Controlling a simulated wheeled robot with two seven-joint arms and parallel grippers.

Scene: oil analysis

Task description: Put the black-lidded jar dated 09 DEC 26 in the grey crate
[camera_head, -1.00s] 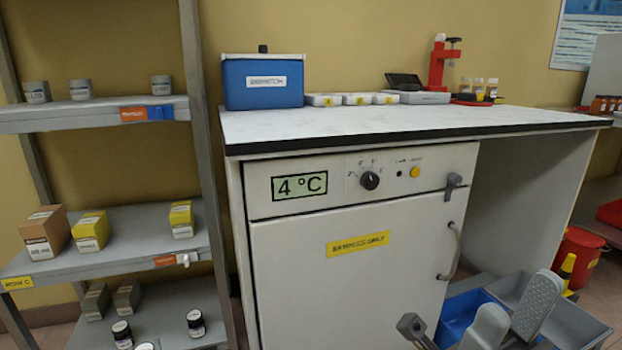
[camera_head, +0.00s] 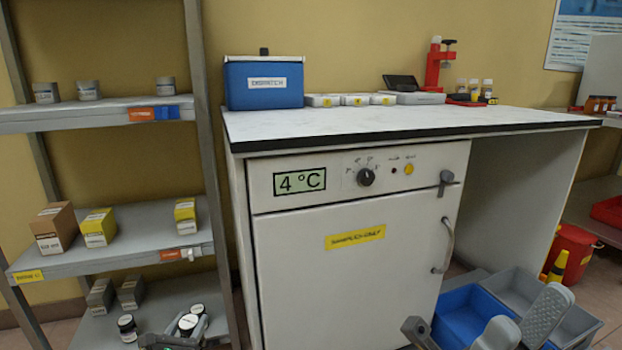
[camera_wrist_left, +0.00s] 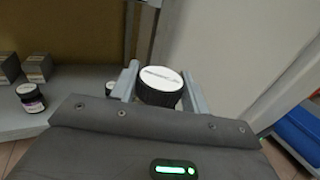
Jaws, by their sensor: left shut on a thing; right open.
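My left gripper (camera_head: 186,332) is at the lower shelf, shut on a jar (camera_head: 187,321) with a pale label on top of its black lid. In the left wrist view the lid of the held jar (camera_wrist_left: 160,86) is between the two grey fingers; the print on it is too small to read. Another black-lidded jar (camera_head: 128,327) stands to the left, and one (camera_head: 198,309) is just behind the gripper. The grey crate (camera_head: 513,284) is at the lower right, beside the blue crate (camera_head: 465,308). My right gripper (camera_head: 523,318) is open in front of the crates and hides part of them.
Grey boxes (camera_head: 100,296) stand behind the jars on the lower shelf. The shelf above holds yellow and brown boxes (camera_head: 98,228). A shelf post (camera_head: 205,130) and the white refrigerator (camera_head: 340,280) stand between the jars and crates. A red bin (camera_head: 575,253) is farther right.

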